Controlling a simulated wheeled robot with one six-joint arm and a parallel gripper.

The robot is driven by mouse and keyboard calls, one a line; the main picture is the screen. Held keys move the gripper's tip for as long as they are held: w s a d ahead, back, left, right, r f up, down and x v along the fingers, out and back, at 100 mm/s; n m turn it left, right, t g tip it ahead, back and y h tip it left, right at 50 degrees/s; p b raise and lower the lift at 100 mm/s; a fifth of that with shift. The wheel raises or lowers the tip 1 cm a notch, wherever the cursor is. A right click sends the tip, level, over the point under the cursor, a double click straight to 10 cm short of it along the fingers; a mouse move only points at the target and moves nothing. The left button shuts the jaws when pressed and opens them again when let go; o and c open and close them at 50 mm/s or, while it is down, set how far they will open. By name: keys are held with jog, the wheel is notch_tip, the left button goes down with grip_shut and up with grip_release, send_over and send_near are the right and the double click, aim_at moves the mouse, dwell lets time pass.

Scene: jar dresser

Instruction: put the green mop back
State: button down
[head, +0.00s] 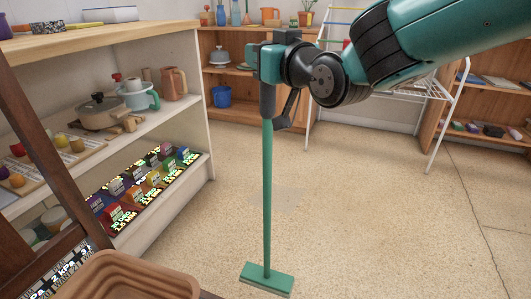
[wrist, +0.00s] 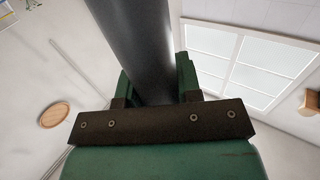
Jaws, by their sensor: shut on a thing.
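The green mop (head: 267,195) hangs upright in the middle of the head view, with its flat green head (head: 267,279) at the bottom, at or just above the floor; I cannot tell if it touches. My gripper (head: 268,105) is shut on the upper end of the handle. In the wrist view, a dark grey shaft (wrist: 140,45) runs up between the two fingers of my gripper (wrist: 155,85). The handle's top is hidden by my gripper in the head view. No holder for the mop can be made out.
A shelf unit (head: 203,100) with pots and small boxes stands at the left. A brown ribbed bin (head: 125,275) is at the bottom left. Wooden shelves (head: 225,80) and a white rack (head: 440,125) stand at the back. The floor (head: 390,220) at the right is clear.

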aim_at(271, 137)
notch_tip(271, 137, down, 16)
jog(key=b, duration=0.5)
jog(key=shift+r, duration=0.1)
jog(key=shift+b, duration=0.3)
jog(key=shift+f, duration=0.2)
jog(key=c, duration=0.8)
grip_release()
jog(key=shift+r, duration=0.25)
jog(key=s+d+f+g+h, duration=0.2)
jog(key=s+d+g, duration=0.3)
jog(key=s, duration=0.4)
jog(key=s+d+f+g+h+b, duration=0.1)
jog(key=s+d+g, duration=0.4)
jog(key=s, duration=0.5)
jog(key=s+d+f+g+h, duration=0.3)
jog(key=s+d+g, duration=0.2)
jog(key=s, duration=0.5)
jog(key=shift+s+d+f+b, duration=0.15)
jog(key=shift+d+f+b, duration=0.25)
